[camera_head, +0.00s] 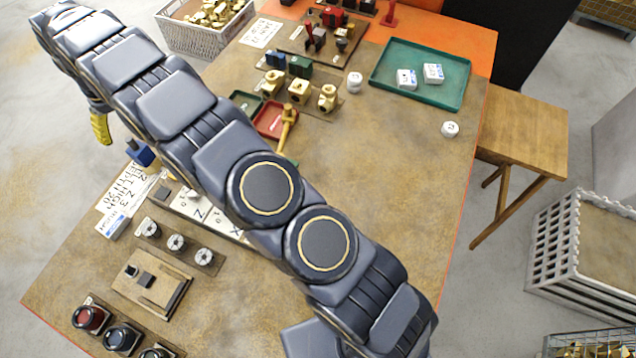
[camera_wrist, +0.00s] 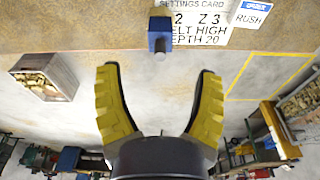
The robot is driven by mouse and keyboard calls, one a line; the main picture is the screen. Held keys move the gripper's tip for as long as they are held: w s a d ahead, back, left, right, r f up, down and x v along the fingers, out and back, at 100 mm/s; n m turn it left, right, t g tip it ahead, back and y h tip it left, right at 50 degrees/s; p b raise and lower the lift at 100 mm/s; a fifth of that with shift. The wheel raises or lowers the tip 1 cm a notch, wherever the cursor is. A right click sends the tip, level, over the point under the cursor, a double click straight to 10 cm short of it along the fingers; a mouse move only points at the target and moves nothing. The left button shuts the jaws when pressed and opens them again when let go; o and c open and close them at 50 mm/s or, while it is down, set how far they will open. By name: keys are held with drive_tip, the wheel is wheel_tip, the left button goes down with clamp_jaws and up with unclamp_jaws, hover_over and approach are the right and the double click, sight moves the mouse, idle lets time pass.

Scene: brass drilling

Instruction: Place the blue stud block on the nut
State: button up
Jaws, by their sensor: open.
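A small blue block (camera_head: 140,152) sits near the table's left edge, beside the settings card. In the wrist view the blue block (camera_wrist: 160,27) shows a short grey stud (camera_wrist: 160,52) on it and lies beyond my fingertips. My gripper (camera_wrist: 158,72) is open, with two yellow fingers spread and nothing between them. In the head view one yellow finger (camera_head: 101,128) shows off the table's left side, apart from the block. I cannot tell for sure which part is the nut. Three round pale pieces (camera_head: 176,242) sit on a brown plate at the lower left.
A settings card (camera_head: 128,187) lies beside the block. My arm crosses the table and hides part of it. A red tray (camera_head: 272,131), brass fittings (camera_head: 298,89) and a green tray (camera_head: 456,98) stand farther back.

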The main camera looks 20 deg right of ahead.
drive_tip(key=s+d+r+m+g+h, duration=0.1)
drive_tip(key=s+d+r+m, duration=0.1)
drive_tip(key=s+d+r, duration=0.6)
drive_tip(key=s+d+r+m, duration=0.2)
drive_tip(key=s+d+r, duration=0.3)
drive_tip(key=d, duration=0.6)
drive_tip(key=s+d+m+g, duration=0.1)
drive_tip(key=s+d, duration=0.4)
drive_tip(key=s, duration=0.8)
drive_tip(key=s+d+m+g, duration=0.1)
drive_tip(key=s+d, duration=0.5)
drive_tip(key=s, duration=0.7)
drive_tip(key=shift+r+m, duration=0.45)
drive_tip(key=shift+m, duration=0.35)
drive_tip(key=shift+a, duration=0.1)
